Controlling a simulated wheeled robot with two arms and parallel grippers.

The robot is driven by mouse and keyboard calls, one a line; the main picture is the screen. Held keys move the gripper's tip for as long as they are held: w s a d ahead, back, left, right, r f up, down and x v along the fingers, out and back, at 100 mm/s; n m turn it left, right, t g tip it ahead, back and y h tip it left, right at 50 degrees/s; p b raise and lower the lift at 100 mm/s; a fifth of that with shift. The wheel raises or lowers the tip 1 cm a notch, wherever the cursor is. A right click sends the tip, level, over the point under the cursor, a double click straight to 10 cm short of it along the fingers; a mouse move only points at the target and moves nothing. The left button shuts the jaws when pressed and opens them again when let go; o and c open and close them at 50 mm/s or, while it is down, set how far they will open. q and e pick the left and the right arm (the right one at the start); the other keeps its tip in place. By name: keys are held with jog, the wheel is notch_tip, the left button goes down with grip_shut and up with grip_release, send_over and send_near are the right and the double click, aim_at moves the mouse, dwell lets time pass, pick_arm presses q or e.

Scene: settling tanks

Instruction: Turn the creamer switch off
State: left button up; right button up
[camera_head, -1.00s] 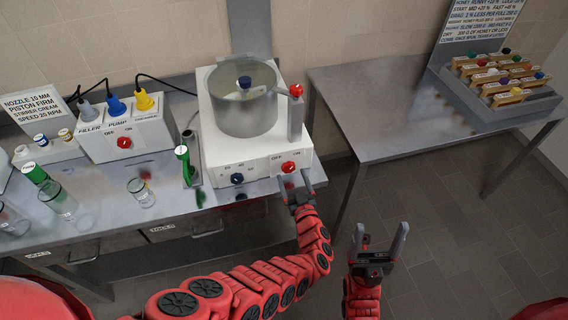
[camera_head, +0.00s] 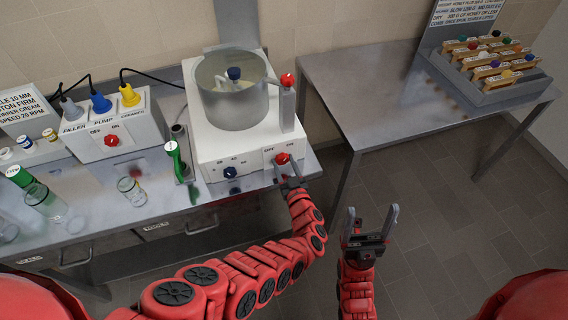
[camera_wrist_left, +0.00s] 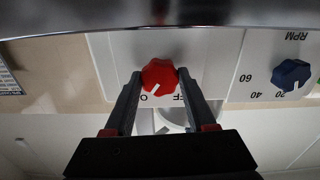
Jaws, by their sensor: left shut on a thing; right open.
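The white creamer (camera_head: 232,150) with its metal bowl stands at the right end of the steel bench. Its red switch knob (camera_head: 283,158) is on the front face, between the OFF and ON marks. My left gripper (camera_head: 286,168) is shut on this red knob. In the left wrist view the knob (camera_wrist_left: 158,74) sits between the fingertips, with its white pointer toward the lower left, at the partly hidden ON mark. OFF is partly hidden behind the right finger. My right gripper (camera_head: 372,222) is open and empty, above the floor in front of the benches.
A blue RPM knob (camera_head: 230,173) is left of the switch. A box (camera_head: 112,128) with its own red OFF/ON knob and three coloured plugs stands further left. A green-topped tool (camera_head: 174,154) and glass jars (camera_head: 132,190) are on the bench. The right table (camera_head: 375,95) is mostly clear.

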pick_arm(q)
grip_shut()
jog(key=shift+f, duration=0.15)
jog(key=n+b, duration=0.2)
jog(key=shift+f+n, duration=0.15)
jog(key=shift+n, duration=0.25)
jog(key=n+b, duration=0.8)
jog(key=b, duration=0.2)
jog(key=shift+f+n+b, duration=0.1)
jog(key=shift+n+b, duration=0.2)
jog(key=shift+n, duration=0.1)
jog(key=shift+r+n+b, duration=0.35)
jog(key=shift+n+b, duration=0.85)
jog(key=shift+b, duration=0.2)
jog(key=shift+d, duration=0.1)
jog(key=o, duration=1.3)
grip_release()
